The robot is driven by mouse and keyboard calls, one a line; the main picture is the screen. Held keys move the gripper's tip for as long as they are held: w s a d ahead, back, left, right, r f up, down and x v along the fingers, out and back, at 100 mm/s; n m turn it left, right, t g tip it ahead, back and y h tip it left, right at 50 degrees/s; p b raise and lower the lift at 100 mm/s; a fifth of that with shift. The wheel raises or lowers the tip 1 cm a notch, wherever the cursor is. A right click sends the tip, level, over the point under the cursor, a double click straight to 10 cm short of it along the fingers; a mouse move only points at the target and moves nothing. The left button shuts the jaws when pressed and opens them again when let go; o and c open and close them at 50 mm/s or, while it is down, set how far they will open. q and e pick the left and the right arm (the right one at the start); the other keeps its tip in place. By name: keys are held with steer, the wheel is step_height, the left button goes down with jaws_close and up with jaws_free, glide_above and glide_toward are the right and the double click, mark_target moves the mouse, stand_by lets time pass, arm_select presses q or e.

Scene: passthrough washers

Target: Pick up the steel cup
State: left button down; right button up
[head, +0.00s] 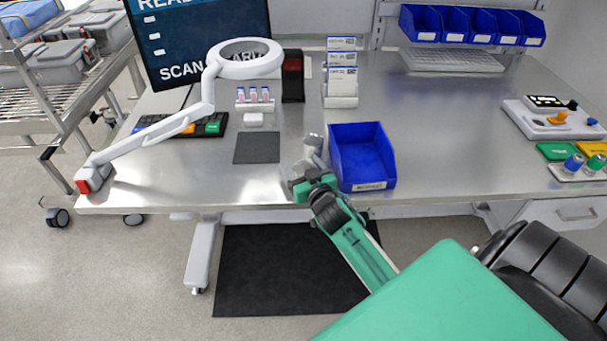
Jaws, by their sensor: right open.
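A shiny metal piece that looks like the steel cup (312,142) is near the front of the steel table, just left of the blue bin. My right gripper (305,180) is at the table's front edge, on the near side of the cup, and open. Its tips blend with the grey metal and partly hide the cup's lower part. I cannot tell whether the jaws are around the cup or touching it. My left gripper is not in view.
An open blue bin (341,176) stands right beside the cup and gripper. A dark mat (257,148) lies to the left on the steel table (450,140). A white lamp arm (150,134) crosses the left side.

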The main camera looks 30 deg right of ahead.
steer(key=c, duration=1.1)
steer(key=shift+o, duration=0.2)
steer(key=shift+r, duration=0.1)
step_height(320, 180, up, 20)
steer(key=shift+b, duration=0.35)
